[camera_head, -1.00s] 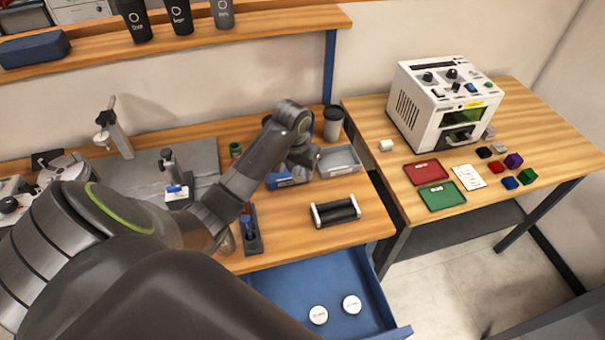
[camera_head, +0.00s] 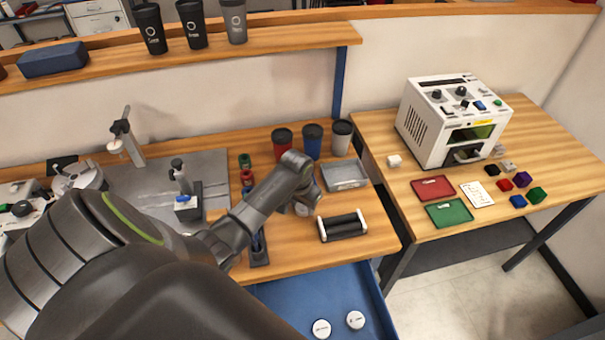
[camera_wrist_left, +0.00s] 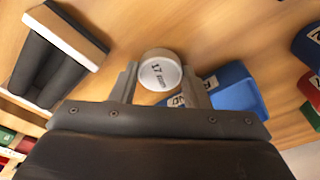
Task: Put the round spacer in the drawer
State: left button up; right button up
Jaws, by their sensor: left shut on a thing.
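The round spacer (camera_wrist_left: 160,72) is a white disc marked "17 mm". My left gripper (camera_wrist_left: 160,80) is shut on it in the left wrist view, with a finger on each side. In the head view my left gripper (camera_head: 303,208) is over the bench, left of the black roller stand, and the spacer shows only as a small pale patch there. The blue drawer (camera_head: 285,296) is pulled open below the bench front. Two white discs (camera_head: 321,328) lie in it. My arm covers the drawer's left part. My right gripper is out of view.
The black roller stand (camera_head: 342,225) is at the bench's front right. A grey tray (camera_head: 344,175) and several cups stand behind. A blue bin (camera_wrist_left: 232,90) is close beside the gripper in the left wrist view. A white laser machine (camera_head: 452,122) stands on the right table.

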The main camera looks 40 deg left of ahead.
pick_arm(q)
jog(key=shift+f, duration=0.1)
jog(key=o, duration=1.1)
